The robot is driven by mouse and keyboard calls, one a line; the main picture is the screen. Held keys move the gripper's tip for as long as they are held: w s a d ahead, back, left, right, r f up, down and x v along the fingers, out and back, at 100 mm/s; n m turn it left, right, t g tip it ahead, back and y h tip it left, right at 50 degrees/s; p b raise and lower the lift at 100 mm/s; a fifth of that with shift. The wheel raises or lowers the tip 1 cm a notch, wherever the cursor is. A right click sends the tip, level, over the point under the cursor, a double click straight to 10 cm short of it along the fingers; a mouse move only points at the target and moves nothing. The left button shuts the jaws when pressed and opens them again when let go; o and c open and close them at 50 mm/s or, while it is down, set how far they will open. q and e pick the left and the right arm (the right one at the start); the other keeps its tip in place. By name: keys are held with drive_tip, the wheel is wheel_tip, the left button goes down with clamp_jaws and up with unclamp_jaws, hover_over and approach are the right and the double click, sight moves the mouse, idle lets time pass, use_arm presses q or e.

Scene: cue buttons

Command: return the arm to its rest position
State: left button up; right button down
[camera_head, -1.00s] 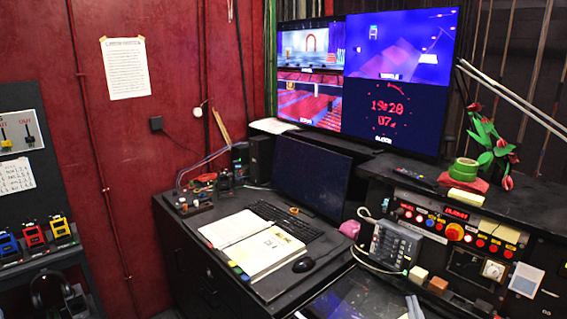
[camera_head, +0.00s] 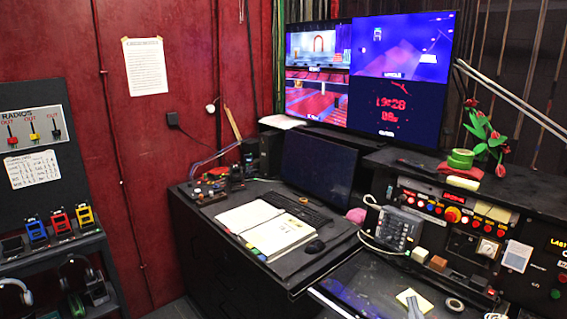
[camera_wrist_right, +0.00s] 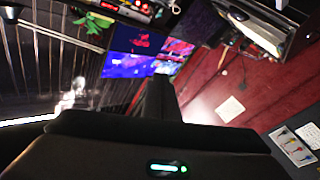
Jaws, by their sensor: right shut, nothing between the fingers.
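The gripper is shut and empty. In the right wrist view its dark body fills the bottom, with a small green-white light on it. A dark upright part, which seems to be the shut fingers (camera_wrist_right: 158,95), stands in the middle, in front of the screens. The rest of the right arm is hidden from the head view. My left gripper is not in view.
The black desk holds an open binder (camera_head: 270,236), a keyboard (camera_head: 297,209) and a mouse (camera_head: 315,246). A button panel (camera_head: 455,215) and keypad box (camera_head: 398,229) stand right. Large screens (camera_head: 405,60) are behind. A radio shelf (camera_head: 60,243) is at left.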

wheel_tip(320, 180, down, 24)
drive_tip(key=a+g+y+b, duration=0.2)
drive_tip(key=g+b, duration=0.1)
drive_tip(key=g, duration=0.1)
drive_tip(key=s+a+f+g+b, duration=0.15)
drive_tip(key=s+f, duration=0.25)
drive_tip(key=f, duration=0.5)
drive_tip(key=s+f+g, duration=0.2)
drive_tip(key=s+f, duration=0.1)
drive_tip(key=f, duration=0.6)
drive_tip(key=s+a+f+g+b, duration=0.15)
drive_tip(key=s+f, duration=0.25)
drive_tip(key=f, duration=0.5)
drive_tip(key=s+f+g+b, duration=0.3)
drive_tip(key=s+f+g, duration=0.2)
drive_tip(key=s+f, duration=1.5)
drive_tip(key=s+f+g+b, duration=0.1)
drive_tip(key=s+f, duration=0.4)
drive_tip(key=s, duration=0.6)
drive_tip(key=s+d+f+g+b, duration=0.1)
drive_tip(key=s+f+g, duration=0.3)
drive_tip(key=s, duration=0.8)
drive_tip(key=shift+f+m, duration=0.3)
drive_tip(key=shift+f, duration=0.35)
